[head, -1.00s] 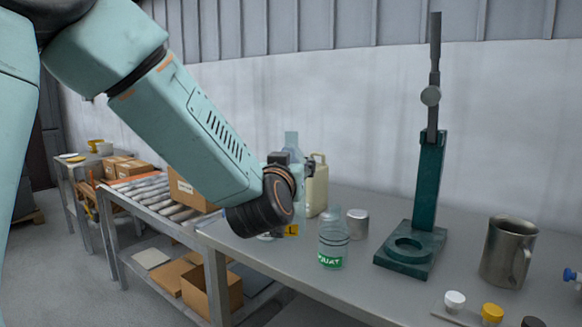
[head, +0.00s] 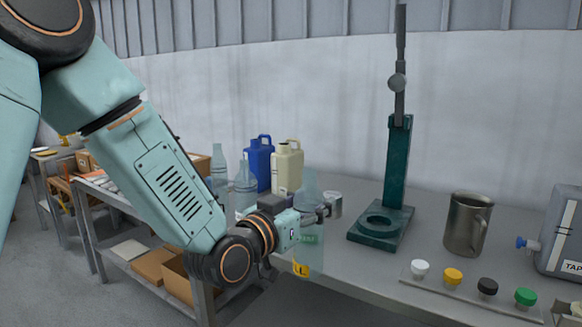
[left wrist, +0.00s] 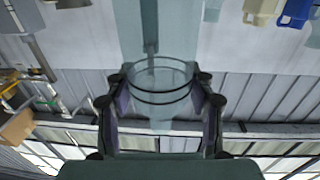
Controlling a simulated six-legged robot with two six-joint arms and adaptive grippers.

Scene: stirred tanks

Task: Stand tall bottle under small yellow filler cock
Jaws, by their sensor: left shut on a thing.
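The tall clear bottle (head: 309,183) with a yellow label is upright in my left gripper (head: 311,214) at the front edge of the bench. My left gripper is shut on it around its middle. In the left wrist view the bottle (left wrist: 160,84) lies between the two fingers. Whether its base touches anything cannot be told. The small yellow filler cock is not seen in these frames. My right gripper is not in view.
A green lever stand (head: 398,165) with a ring base stands mid-bench. A metal can (head: 333,204), a blue jug (head: 259,165) and a cream jug (head: 287,168) stand behind. A steel mug (head: 467,224), a row of coloured caps (head: 453,276) and a grey tap box (head: 562,235) are right.

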